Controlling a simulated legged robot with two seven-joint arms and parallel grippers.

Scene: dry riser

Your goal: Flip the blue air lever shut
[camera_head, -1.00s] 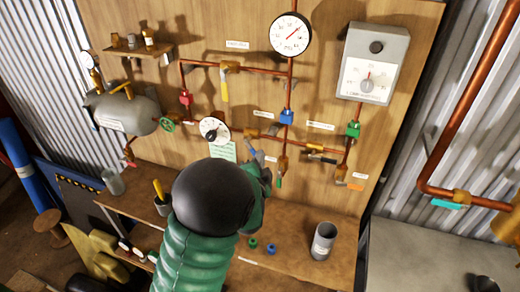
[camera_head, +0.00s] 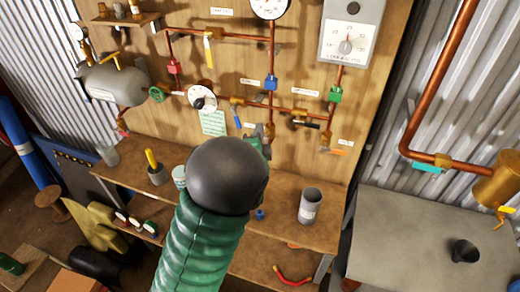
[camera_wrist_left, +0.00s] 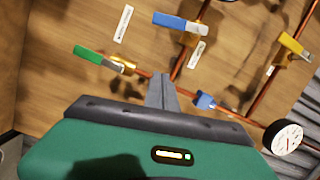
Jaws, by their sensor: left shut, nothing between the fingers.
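The blue air lever (camera_head: 237,119) hangs down from its brass valve on the horizontal copper pipe, right of the small round gauge. In the left wrist view, which is turned sideways, its blue handle (camera_wrist_left: 178,21) shows at the top, roughly parallel to the vertical copper pipe. My left gripper (camera_wrist_left: 162,82) is shut and empty. Its fingertips are apart from the blue handle and overlap the vertical pipe in the picture, between the green lever and the blue block. In the head view the black joint of my arm hides much of this gripper. My right gripper is not in view.
Close by are the blue block (camera_wrist_left: 206,99), the green lever (camera_wrist_left: 92,54), the yellow lever (camera_head: 207,51) and the black lever (camera_head: 311,124). The small gauge (camera_head: 202,97) is left of the blue lever. A grey cup (camera_head: 310,206) stands on the bench below.

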